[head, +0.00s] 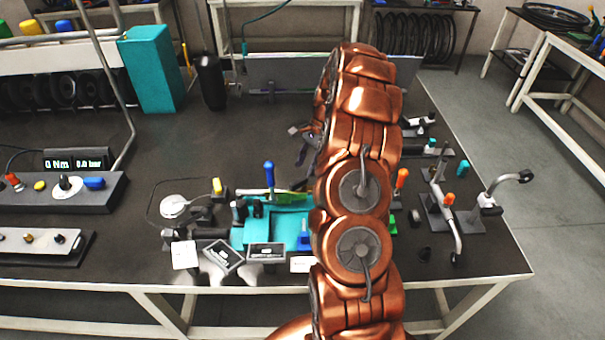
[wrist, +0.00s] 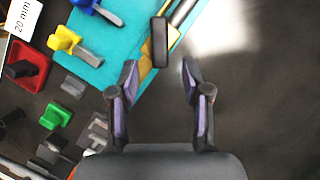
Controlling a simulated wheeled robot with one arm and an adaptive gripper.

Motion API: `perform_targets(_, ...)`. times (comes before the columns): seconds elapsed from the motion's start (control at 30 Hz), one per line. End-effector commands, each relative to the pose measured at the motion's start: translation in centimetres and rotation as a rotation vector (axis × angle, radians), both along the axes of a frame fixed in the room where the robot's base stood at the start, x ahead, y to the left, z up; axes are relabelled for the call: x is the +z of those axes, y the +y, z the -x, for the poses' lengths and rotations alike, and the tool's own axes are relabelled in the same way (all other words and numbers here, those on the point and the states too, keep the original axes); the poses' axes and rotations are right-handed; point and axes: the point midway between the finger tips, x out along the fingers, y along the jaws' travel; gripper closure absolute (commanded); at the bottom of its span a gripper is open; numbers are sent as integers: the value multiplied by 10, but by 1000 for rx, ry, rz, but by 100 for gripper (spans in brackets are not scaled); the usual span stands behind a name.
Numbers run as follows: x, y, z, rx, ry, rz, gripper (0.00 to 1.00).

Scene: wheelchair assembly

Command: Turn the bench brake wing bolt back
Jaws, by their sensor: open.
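My gripper (wrist: 160,68) is open and empty in the wrist view, its two dark fingers with purple inner pads spread apart. A dark, rounded bar-shaped piece (wrist: 160,42) stands just beyond and between the fingertips; it looks like the wing of a bolt, but I cannot be sure. Neither finger appears to touch it. A yellow part and a metal rod lie behind it, at the edge of a teal tray (wrist: 124,52). In the head view my gripper (head: 302,143) is partly hidden by my copper arm, and the wing bolt cannot be made out.
On the tray are a blue-handled piece (wrist: 92,8) and a yellow-handled piece (wrist: 64,39). Red (wrist: 24,66), green (wrist: 55,116) and grey blocks lie left of it. The dark bench is bare right of the fingers. Metal stands (head: 452,212) occupy the bench's right side.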

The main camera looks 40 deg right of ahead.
Motion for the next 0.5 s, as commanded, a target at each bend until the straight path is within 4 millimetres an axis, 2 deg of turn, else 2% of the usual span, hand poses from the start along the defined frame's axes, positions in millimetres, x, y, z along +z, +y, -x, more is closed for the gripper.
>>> perform_targets(0.3, -34, 16, 1, 1, 5, -4, 52)
perform_targets(0.5, -41, 17, 1, 0, 1, 0, 52)
